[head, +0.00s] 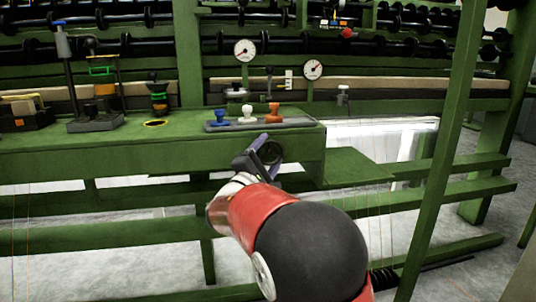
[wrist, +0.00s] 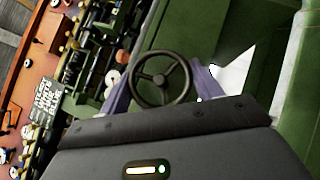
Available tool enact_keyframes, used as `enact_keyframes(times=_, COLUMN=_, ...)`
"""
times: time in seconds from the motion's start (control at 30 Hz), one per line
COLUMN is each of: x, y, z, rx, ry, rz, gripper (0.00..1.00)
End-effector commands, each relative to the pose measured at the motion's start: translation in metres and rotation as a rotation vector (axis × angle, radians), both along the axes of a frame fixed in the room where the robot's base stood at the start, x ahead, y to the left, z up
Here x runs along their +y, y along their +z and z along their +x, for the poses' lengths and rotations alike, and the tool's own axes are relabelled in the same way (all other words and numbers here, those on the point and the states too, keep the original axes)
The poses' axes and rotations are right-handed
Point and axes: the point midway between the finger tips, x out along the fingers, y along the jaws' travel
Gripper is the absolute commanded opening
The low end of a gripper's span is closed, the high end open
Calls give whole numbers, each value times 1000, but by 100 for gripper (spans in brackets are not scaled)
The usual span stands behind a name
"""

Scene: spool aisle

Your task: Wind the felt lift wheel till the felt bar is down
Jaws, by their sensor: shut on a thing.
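The felt lift wheel is a dark three-spoked handwheel in the wrist view (wrist: 160,79). In the head view the wheel (head: 270,153) shows as a dark round shape at the front face of the green bench, partly hidden by my gripper. My gripper (wrist: 163,88) is shut on the wheel, with a pale purple finger on each side of its rim. In the head view my gripper (head: 262,155) reaches up to the bench front. A long tan strip (head: 420,96) runs behind the bench; I cannot tell whether it is the felt bar or how high it sits.
On the green bench (head: 60,150) a grey tray (head: 292,123) holds a blue, a white and an orange knobbed piece. Two round dials (head: 245,50) (head: 313,69) stand behind. A slanted green post (head: 446,150) rises at right. Green rails cross below the bench.

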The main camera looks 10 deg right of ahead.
Motion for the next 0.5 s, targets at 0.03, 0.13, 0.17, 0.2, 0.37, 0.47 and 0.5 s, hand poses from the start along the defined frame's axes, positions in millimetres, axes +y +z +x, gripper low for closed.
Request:
enact_keyframes(times=0.03, x=-1, y=-3, z=0, rx=5, ry=-3, rz=-44, gripper=42)
enact_keyframes(times=0.13, x=-1, y=-3, z=0, rx=4, ry=-2, rz=-132, gripper=42)
enact_keyframes(times=0.17, x=-1, y=-3, z=0, rx=4, ry=-2, rz=-158, gripper=42)
enact_keyframes(times=0.2, x=-2, y=-3, z=0, rx=5, ry=-3, rz=-190, gripper=42)
enact_keyframes(times=0.37, x=-2, y=-3, z=0, rx=5, ry=-3, rz=-304, gripper=42)
enact_keyframes(times=0.47, x=-2, y=-3, z=0, rx=2, ry=-3, rz=-361, gripper=42)
enact_keyframes(times=0.5, x=-3, y=-3, z=0, rx=3, ry=-3, rz=-381, gripper=42)
